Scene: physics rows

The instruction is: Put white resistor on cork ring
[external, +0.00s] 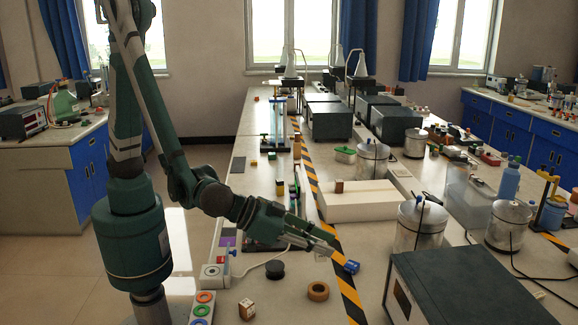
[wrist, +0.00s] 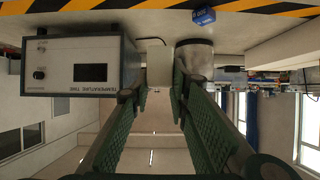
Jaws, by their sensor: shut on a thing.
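My gripper (external: 334,254) reaches low over the bench near the striped tape. In the wrist view its fingers (wrist: 157,92) are closed in on a pale block, which I take to be the white resistor (wrist: 160,60); it sits between and past the fingertips. In the external view the resistor is hard to make out at the fingers. The cork ring (external: 318,291), a flat brown ring, lies on the bench below and slightly left of my fingertips, apart from them. I cannot make it out in the wrist view.
A blue block (external: 352,267) lies just right of my fingertips; it also shows in the wrist view (wrist: 203,16). A black round piece (external: 275,270) and a small wooden cube (external: 247,309) lie left of the ring. A large grey instrument (external: 470,290) stands at right.

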